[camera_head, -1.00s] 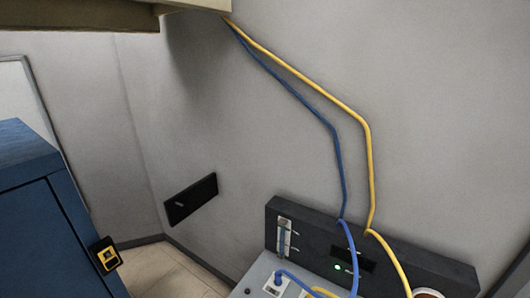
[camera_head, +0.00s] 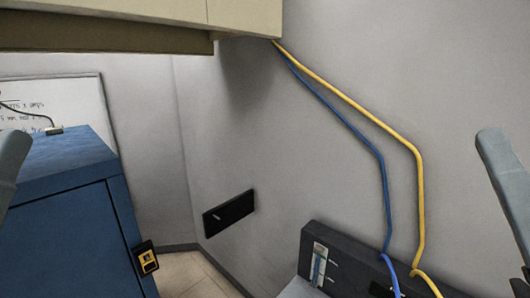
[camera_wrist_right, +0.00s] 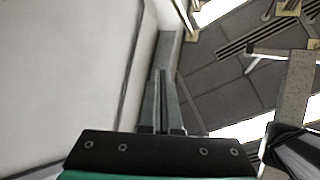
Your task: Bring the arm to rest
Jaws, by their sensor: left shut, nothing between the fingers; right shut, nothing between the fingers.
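My right gripper (camera_wrist_right: 162,100) shows in the right wrist view. Its two grey fingers lie side by side, shut, with nothing between them. They point away from the dark bracket with screws toward a pale wall and grey floor. In the head view a grey part of my left arm shows at the left edge, and a grey part of my right arm shows at the right edge. My left gripper cannot be made out in the head view.
A blue cabinet (camera_head: 65,235) stands at left, with a whiteboard (camera_head: 60,100) behind it. A beige overhead box (camera_head: 245,15) spans the top. Yellow (camera_head: 418,190) and blue (camera_head: 384,190) cables run down to a dark panel (camera_head: 345,245). Open space lies before the wall.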

